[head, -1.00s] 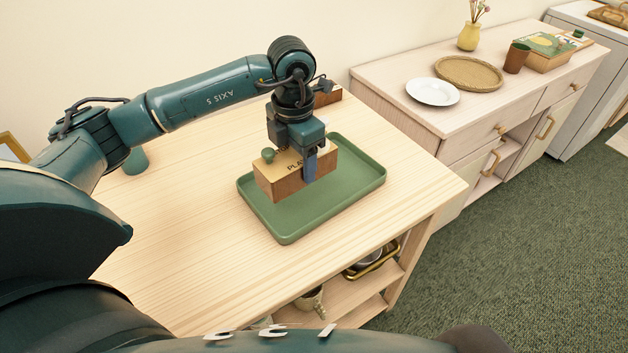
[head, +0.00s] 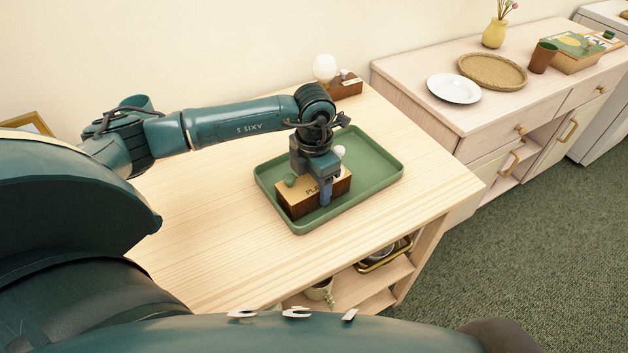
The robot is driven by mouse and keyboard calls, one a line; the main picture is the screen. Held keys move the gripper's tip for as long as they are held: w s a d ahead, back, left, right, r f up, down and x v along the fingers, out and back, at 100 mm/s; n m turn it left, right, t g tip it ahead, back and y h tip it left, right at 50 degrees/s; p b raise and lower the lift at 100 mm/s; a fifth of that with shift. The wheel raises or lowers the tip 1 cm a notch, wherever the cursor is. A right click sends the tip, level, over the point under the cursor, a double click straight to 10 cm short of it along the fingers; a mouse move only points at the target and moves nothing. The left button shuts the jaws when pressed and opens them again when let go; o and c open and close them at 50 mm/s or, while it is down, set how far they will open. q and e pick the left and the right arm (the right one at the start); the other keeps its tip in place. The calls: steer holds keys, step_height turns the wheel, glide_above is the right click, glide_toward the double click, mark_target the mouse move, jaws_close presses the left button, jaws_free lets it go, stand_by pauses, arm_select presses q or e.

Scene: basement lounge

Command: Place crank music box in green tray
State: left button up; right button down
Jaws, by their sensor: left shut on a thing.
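The crank music box (head: 298,202) is a small wooden box with a pale top, partly hidden lettering and a green knob. It sits low inside the green tray (head: 375,165), toward the tray's front left. It looks level, and I cannot tell for certain whether its base touches the tray floor. My left gripper (head: 326,196) points down over the box and is shut on it. The gripper hides part of the box's top and front. My right gripper is not in view.
The tray lies on a light wooden table (head: 225,240) with bare room to the left. A wooden object with a white globe (head: 325,68) stands at the table's back. On the sideboard (head: 440,108) are a white plate (head: 454,88), a woven tray (head: 493,70) and a brown cup (head: 542,57).

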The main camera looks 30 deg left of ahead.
arm_select(q)
steer(key=o, duration=1.1)
steer(key=shift+o, duration=0.5)
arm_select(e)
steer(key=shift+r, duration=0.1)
arm_select(q)
steer(key=shift+r, duration=0.4)
step_height(320, 180, up, 11)
steer(key=shift+r+b, duration=0.2)
steer(key=shift+b, duration=0.25)
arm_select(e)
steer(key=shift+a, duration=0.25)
arm_select(q)
steer(key=shift+s, duration=0.1)
